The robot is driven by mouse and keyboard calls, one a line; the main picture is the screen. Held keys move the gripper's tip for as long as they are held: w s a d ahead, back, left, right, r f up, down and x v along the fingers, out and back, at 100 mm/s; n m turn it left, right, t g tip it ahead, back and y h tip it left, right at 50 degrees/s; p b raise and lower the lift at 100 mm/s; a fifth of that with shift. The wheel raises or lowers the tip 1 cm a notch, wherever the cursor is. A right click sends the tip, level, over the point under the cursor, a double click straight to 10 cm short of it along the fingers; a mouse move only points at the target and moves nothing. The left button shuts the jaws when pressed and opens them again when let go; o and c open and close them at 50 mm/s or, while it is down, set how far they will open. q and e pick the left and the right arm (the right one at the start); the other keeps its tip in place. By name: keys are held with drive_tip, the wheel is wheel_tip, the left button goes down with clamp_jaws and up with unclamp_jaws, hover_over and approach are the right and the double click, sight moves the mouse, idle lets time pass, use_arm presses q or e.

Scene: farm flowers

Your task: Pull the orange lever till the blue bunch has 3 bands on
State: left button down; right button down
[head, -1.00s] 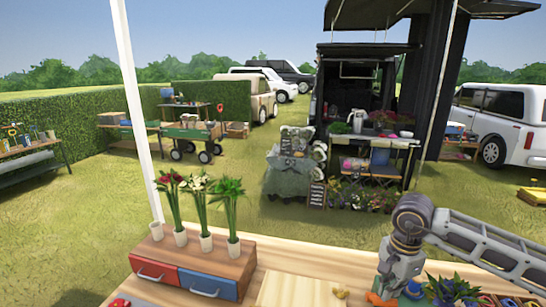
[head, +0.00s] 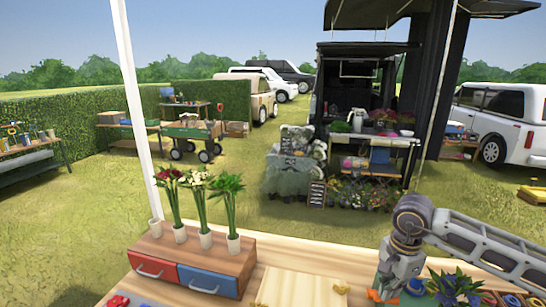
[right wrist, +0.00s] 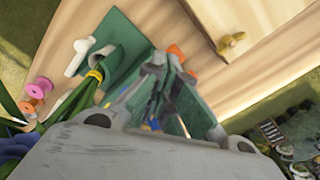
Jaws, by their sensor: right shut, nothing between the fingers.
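The orange lever (head: 378,297) shows at the bottom of the head view, and its orange part (right wrist: 175,52) lies just by the fingertips in the right wrist view. My right gripper (head: 392,288) points down there, shut and empty; it also shows in the right wrist view (right wrist: 163,75). Whether it touches the lever I cannot tell. The blue bunch (head: 453,287) lies right of the gripper. In the right wrist view its green stems run to a green holder (right wrist: 125,42), with yellow banding (right wrist: 95,74) around them; the band count is unclear. My left gripper is out of view.
A wooden drawer box (head: 200,252) carries three flower vases at the left of the counter. A pale board (head: 300,288) lies mid-counter with a small yellow piece (right wrist: 232,42) near it. Pink and orange spools (right wrist: 38,88) stand beside the stems.

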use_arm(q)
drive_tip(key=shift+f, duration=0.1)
use_arm(e)
drive_tip(key=shift+f, duration=0.1)
